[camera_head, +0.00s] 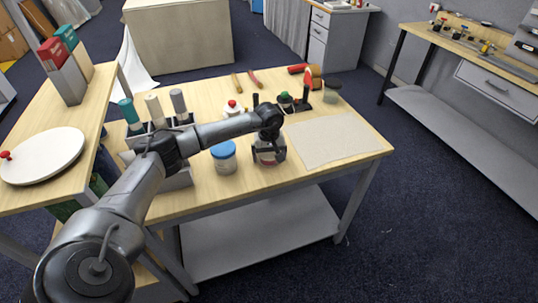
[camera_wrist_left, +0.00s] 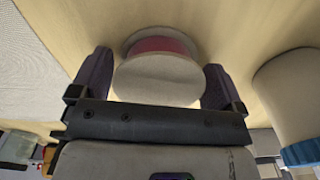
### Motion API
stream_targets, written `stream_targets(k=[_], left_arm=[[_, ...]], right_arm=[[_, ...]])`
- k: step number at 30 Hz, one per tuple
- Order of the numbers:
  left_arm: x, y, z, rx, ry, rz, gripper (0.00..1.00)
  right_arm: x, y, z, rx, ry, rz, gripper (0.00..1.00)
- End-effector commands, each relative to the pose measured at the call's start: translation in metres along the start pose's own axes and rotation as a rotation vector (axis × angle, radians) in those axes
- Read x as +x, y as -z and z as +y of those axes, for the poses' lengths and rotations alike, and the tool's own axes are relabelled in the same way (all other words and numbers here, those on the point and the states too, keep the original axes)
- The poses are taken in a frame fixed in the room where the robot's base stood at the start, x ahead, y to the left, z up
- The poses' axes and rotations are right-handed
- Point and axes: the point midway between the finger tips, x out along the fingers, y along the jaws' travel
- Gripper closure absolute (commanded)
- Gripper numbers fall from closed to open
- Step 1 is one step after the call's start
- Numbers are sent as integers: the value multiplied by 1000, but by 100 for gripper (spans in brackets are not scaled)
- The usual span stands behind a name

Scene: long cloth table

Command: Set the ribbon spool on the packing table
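The ribbon spool (camera_wrist_left: 157,75), with white round flanges and a pink-red band between them, sits between the two fingers of my left gripper (camera_wrist_left: 158,85). The fingers meet it on both sides. In the head view, my left gripper (camera_head: 268,150) points down over the wooden table (camera_head: 235,190), with the spool (camera_head: 268,159) low between its fingers. The spool is close above or on the tabletop; I cannot tell which. My right gripper is in neither view.
A white jar with a blue lid (camera_head: 224,158) stands just left of the spool. A pale mat (camera_head: 325,140) lies on the right. Bottles and red-handled tools stand behind. A grey bin (camera_head: 178,180) holds several tubes. A side table (camera_head: 75,170) carries a round white board (camera_head: 42,157).

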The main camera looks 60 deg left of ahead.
Motion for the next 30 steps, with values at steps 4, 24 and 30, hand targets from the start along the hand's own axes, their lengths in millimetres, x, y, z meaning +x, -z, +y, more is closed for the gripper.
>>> stream_targets(k=[4, 24, 30], left_arm=[[0, 0, 0, 0, 0, 0, 0], [-82, 0, 0, 0, -3, 2, 0], [-108, 0, 0, 0, -2, 1, 0]], right_arm=[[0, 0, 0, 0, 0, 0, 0], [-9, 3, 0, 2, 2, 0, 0], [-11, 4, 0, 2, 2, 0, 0]])
